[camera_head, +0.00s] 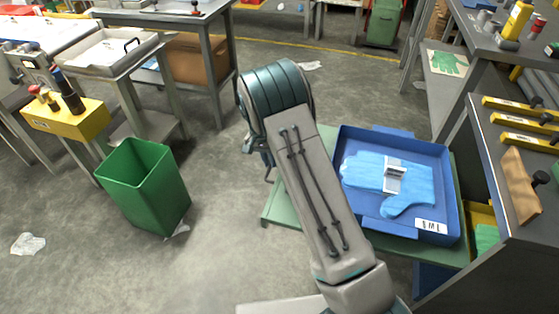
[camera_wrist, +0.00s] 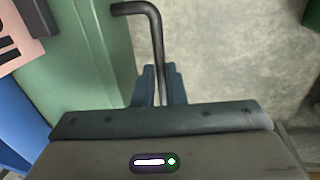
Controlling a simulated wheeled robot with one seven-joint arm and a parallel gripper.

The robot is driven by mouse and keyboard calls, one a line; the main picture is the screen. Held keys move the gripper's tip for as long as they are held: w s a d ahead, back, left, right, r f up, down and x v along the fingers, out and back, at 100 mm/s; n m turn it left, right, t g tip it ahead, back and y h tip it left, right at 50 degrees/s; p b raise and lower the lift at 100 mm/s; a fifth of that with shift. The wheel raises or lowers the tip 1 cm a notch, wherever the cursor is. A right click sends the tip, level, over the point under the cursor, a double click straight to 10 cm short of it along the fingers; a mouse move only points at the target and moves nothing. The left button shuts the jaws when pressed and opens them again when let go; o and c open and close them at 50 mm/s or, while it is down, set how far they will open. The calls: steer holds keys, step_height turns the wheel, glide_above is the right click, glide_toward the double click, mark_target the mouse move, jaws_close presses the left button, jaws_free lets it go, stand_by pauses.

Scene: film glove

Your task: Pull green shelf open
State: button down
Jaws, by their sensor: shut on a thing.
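The green shelf (camera_head: 283,205) juts out to the left from the workbench on the right, partly covered in view by my arm. It also fills the left of the wrist view (camera_wrist: 80,65). Its dark bent handle (camera_wrist: 152,28) runs down between my fingers. My gripper (camera_wrist: 161,88) is shut on this handle at the shelf's edge. In the head view my arm hides most of the gripper and handle. A blue tray (camera_head: 448,185) rests on the shelf with a light blue glove (camera_head: 365,175) in it.
A green bin (camera_head: 145,185) stands on the floor at left, with open floor (camera_head: 225,240) between it and the shelf. The workbench (camera_head: 490,165) at right carries yellow-handled tools. Crumpled plastic (camera_head: 27,243) lies on the floor at far left.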

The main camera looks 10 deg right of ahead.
steer(key=shift+w+a, duration=0.25)
steer(key=shift+a, duration=0.4)
steer(key=c, duration=1.5)
jaws_free()
steer(key=shift+d, duration=0.1)
steer(key=r, duration=0.4)
steer(key=a+r+p, duration=0.1)
steer(key=r, duration=0.4)
steer(key=w+a+r+p, duration=0.1)
steer(key=r, duration=0.3)
steer(key=shift+a+r, duration=0.15)
steer(key=shift+r, duration=0.15)
steer(key=shift+p, duration=0.3)
